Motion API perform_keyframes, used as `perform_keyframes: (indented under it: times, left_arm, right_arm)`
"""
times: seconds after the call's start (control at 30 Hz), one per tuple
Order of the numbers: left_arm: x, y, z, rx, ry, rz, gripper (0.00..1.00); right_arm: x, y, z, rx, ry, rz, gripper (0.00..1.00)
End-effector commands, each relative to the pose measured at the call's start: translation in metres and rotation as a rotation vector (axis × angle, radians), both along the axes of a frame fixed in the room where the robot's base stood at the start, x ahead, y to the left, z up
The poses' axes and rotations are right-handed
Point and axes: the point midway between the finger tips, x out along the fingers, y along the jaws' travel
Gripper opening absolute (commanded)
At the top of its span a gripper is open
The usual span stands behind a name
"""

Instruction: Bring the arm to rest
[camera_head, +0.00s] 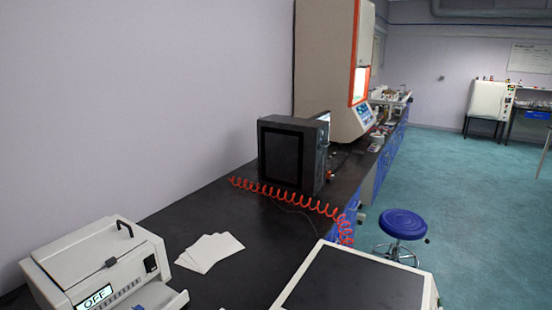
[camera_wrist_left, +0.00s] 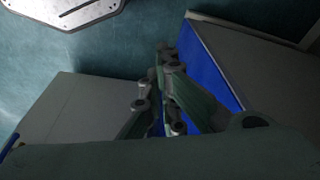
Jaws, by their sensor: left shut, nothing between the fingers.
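My left gripper (camera_wrist_left: 168,125) shows in the left wrist view, with its linked fingers drawn together. It is shut and holds nothing. Beyond it are the teal floor, a grey panel and a blue cabinet front (camera_wrist_left: 212,62). It is apart from the bench items, and no arm or gripper of mine shows in the head view. My right gripper is in neither view.
The black bench (camera_head: 235,205) runs along the wall. It carries a white device with an OFF label (camera_head: 105,265), white sheets (camera_head: 210,250), a dark box (camera_head: 288,155) and a red coiled hose (camera_head: 300,203). A blue stool (camera_head: 403,223) stands on the open teal floor (camera_head: 450,180).

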Motion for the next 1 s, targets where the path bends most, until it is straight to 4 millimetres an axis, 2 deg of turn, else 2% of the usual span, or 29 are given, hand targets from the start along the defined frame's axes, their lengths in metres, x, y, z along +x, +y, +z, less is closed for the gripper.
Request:
perform_keyframes:
  times: [0.03, 0.1, 0.3, 0.4, 0.5, 0.63, 0.77, 1.0]
  left_arm:
    - [-0.012, 0.002, -0.026, 0.002, 0.019, -0.002, 0.00]
    - [-0.028, 0.004, -0.055, 0.004, 0.032, -0.005, 0.00]
    - [-0.084, 0.013, -0.125, 0.009, 0.069, -0.014, 0.00]
    - [-0.115, 0.019, -0.151, 0.011, 0.087, -0.018, 0.00]
    - [-0.141, 0.024, -0.168, 0.013, 0.100, -0.021, 0.00]
    - [-0.163, 0.028, -0.180, 0.016, 0.108, -0.025, 0.00]
    - [-0.172, 0.030, -0.183, 0.017, 0.111, -0.026, 0.00]
    - [-0.173, 0.030, -0.183, 0.017, 0.111, -0.026, 0.00]
  right_arm:
    - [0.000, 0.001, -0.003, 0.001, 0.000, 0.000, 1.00]
    - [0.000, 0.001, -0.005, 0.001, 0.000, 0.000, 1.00]
    - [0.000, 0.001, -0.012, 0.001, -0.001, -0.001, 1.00]
    - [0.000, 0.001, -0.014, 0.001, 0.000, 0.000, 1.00]
    - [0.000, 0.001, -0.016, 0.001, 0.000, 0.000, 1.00]
    - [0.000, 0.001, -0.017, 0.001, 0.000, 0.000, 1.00]
    - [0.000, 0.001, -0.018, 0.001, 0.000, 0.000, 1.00]
    - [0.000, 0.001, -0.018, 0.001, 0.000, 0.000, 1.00]
